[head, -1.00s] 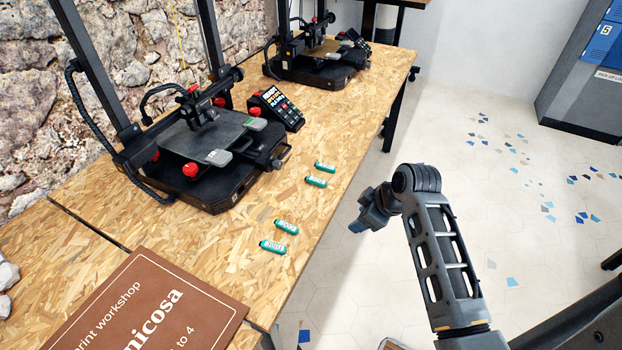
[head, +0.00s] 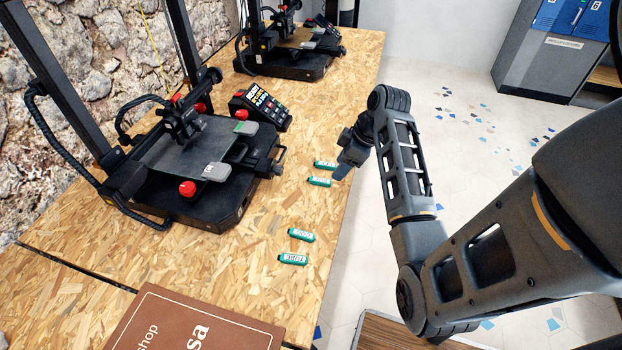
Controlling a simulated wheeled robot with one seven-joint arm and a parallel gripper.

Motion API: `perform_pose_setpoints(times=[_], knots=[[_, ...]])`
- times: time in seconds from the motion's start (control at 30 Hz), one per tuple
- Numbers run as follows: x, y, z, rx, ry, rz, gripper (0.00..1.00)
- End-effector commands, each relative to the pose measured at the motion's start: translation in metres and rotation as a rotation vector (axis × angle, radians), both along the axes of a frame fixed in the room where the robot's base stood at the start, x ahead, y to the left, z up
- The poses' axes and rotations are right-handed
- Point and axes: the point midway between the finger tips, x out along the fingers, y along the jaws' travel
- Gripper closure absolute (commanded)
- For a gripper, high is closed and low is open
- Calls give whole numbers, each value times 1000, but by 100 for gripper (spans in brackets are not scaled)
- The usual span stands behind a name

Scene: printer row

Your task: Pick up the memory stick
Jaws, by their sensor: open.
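Several small green sticks with pale labels lie flat on the wooden table (head: 262,215); the labels are too small to read surely, so I cannot tell which is the memory stick. A far pair, one stick (head: 324,165) and another (head: 319,182), lies near the table's right edge. A nearer pair, one stick (head: 301,234) and another (head: 292,259), lies closer to me. My gripper (head: 341,172) is open and empty, pointing down beside the far pair, just to their right. Its fingertips are small and partly blurred, and I cannot tell their height above the table.
A 3D printer (head: 200,165) with a control screen (head: 262,105) stands left of the sticks. A second printer (head: 290,50) stands farther back. A brown sign (head: 190,325) lies at the near end. Open floor (head: 470,150) is right of the table.

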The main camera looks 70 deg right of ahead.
Motion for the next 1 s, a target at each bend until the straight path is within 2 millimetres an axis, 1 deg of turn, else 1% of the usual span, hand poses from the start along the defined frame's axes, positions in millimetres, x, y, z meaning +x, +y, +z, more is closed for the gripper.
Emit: perform_pose_setpoints(times=[0.03, 0.23, 0.4, 0.5, 0.6, 0.8, 0.87, 1.0], knots=[[2, 1, -6, 2, 1, 0, 49], [11, 1, -22, 1, 0, -1, 49], [23, 2, -45, 3, 1, -1, 49], [27, 3, -55, 1, 1, -1, 49], [29, 3, -60, 0, 0, -1, 49], [29, 3, -60, -1, 0, -1, 49], [29, 3, -60, -1, 0, -1, 54], [29, 3, -60, -1, 0, -1, 67]])
